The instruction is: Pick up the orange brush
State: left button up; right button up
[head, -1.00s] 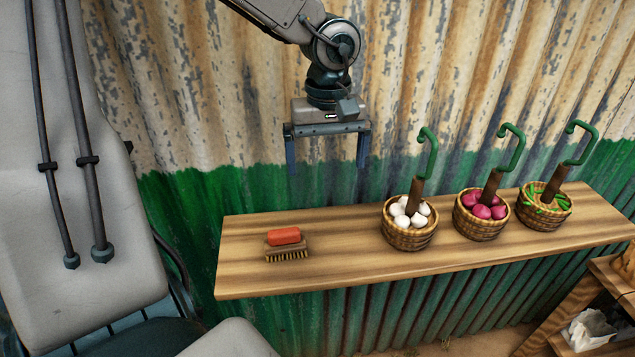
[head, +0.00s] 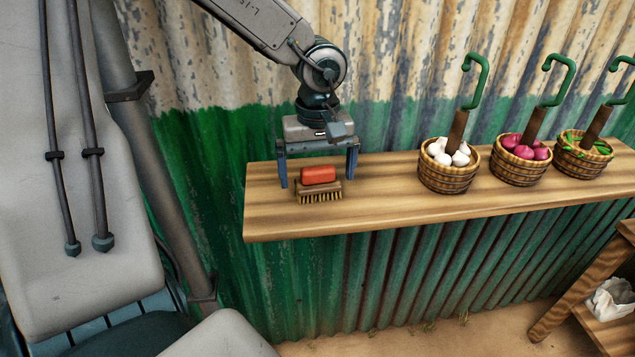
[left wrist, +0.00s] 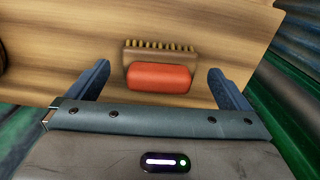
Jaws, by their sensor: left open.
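The orange brush (head: 319,176) lies on the wooden shelf near its left end, bristles down, with an orange-red block on a brown bristled base. It also shows in the left wrist view (left wrist: 159,77), between and just beyond the fingertips. My left gripper (head: 318,184) is open and points down at the brush, with one finger to each side of it. In the left wrist view the gripper (left wrist: 160,82) has clear gaps between both fingers and the brush. Nothing is held. My right gripper is not in view.
On the shelf (head: 400,210) to the right stand a basket of white bulbs (head: 447,176), a basket of purple-red bulbs (head: 518,170) and a basket with green contents (head: 582,161), each with a green hooked handle. A corrugated wall (head: 400,100) rises close behind. The shelf between brush and baskets is clear.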

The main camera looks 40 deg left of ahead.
pick_arm(q)
notch_tip(320, 180, down, 2)
jog(key=shift+w+f, duration=0.1)
jog(key=shift+f, duration=0.15)
jog(key=shift+r, duration=0.1)
jog(key=c, duration=1.1)
